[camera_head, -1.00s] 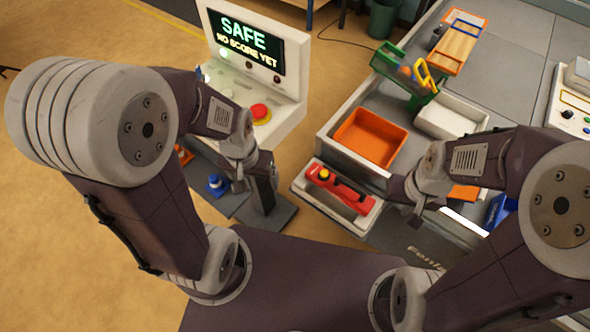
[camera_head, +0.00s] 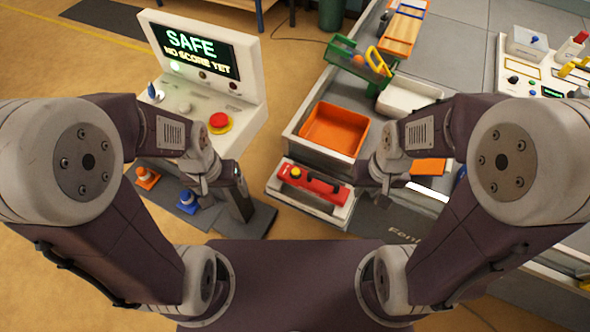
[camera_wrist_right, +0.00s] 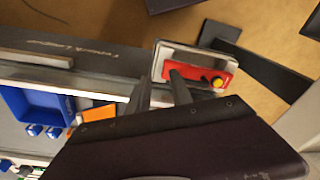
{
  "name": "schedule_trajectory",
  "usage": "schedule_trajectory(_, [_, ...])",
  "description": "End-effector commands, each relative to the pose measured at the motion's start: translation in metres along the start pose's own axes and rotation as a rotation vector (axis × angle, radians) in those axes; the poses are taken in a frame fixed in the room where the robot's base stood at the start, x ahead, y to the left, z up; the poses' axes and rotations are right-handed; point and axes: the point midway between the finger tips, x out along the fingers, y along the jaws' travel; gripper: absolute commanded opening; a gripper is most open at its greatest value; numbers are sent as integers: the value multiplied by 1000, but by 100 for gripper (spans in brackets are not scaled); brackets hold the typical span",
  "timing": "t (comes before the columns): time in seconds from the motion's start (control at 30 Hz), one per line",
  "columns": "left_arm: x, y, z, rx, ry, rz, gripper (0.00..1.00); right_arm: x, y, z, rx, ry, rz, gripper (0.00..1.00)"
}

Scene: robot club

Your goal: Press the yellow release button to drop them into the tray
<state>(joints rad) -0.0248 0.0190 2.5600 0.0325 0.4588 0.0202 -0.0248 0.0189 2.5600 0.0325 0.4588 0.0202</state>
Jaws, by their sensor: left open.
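A red handheld unit (camera_head: 318,184) with a round yellow button (camera_head: 295,172) lies in a pale holder (camera_head: 335,218) between my two grippers. In the right wrist view the red unit (camera_wrist_right: 200,69) shows beyond my fingers, with its yellow button (camera_wrist_right: 217,82) at the right end. An orange tray (camera_head: 335,129) sits behind it. A green bin (camera_head: 357,62) with a yellow handle and an orange ball in it stands further back. My left gripper (camera_head: 203,197) is open, left of the holder. My right gripper (camera_head: 371,190) is open, right of it; its fingers (camera_wrist_right: 161,84) are apart and empty.
A console (camera_head: 215,75) with a SAFE screen and a red button (camera_head: 219,123) stands at the left. An orange cone (camera_head: 147,177) and a blue cone (camera_head: 188,201) are below it. A white tray (camera_head: 408,94) sits right of the orange tray.

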Motion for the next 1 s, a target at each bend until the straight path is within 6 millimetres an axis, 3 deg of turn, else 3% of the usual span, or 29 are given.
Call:
schedule_trajectory(0.03, [0,0,0,0,0,0,84,0,0,0,0,0,0,10])
schedule_trajectory(0.07, [0,0,0,0,0,0,84,0,0,0,0,0,0,1])
schedule_trajectory(0.1, [0,0,0,0,0,0,84,0,0,0,0,0,0,0])
schedule_trajectory(1.0, [0,0,0,0,0,0,84,0,0,0,0,0,0,0])
